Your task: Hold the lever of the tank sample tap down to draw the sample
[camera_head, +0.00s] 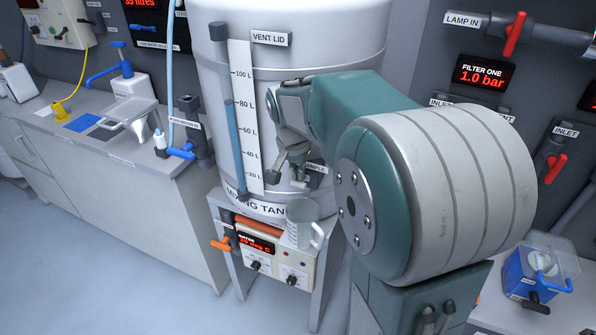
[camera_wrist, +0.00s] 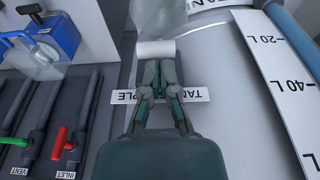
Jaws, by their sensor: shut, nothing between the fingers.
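The mixing tank (camera_head: 310,50) stands in the middle of the head view, with its sample label (camera_head: 316,168) low on the front. The label also shows behind my fingers in the wrist view (camera_wrist: 200,94). My gripper (camera_head: 288,170) is shut and empty, low in front of the tank; it also shows in the wrist view (camera_wrist: 157,66). A pale cylindrical piece (camera_wrist: 155,48), apparently part of the tap, lies right at my fingertips. I cannot tell whether they touch it. The lever is not clearly distinguishable. A clear jug (camera_head: 301,222) stands below the tap area and shows in the wrist view (camera_wrist: 158,14).
A heater control box (camera_head: 262,258) sits under the tank, beside an orange valve handle (camera_head: 221,243). A worktop (camera_head: 120,150) is on the left. Red-handled pipe valves (camera_head: 555,168) and a blue container (camera_head: 535,275) are on the right. My arm hides part of the tank.

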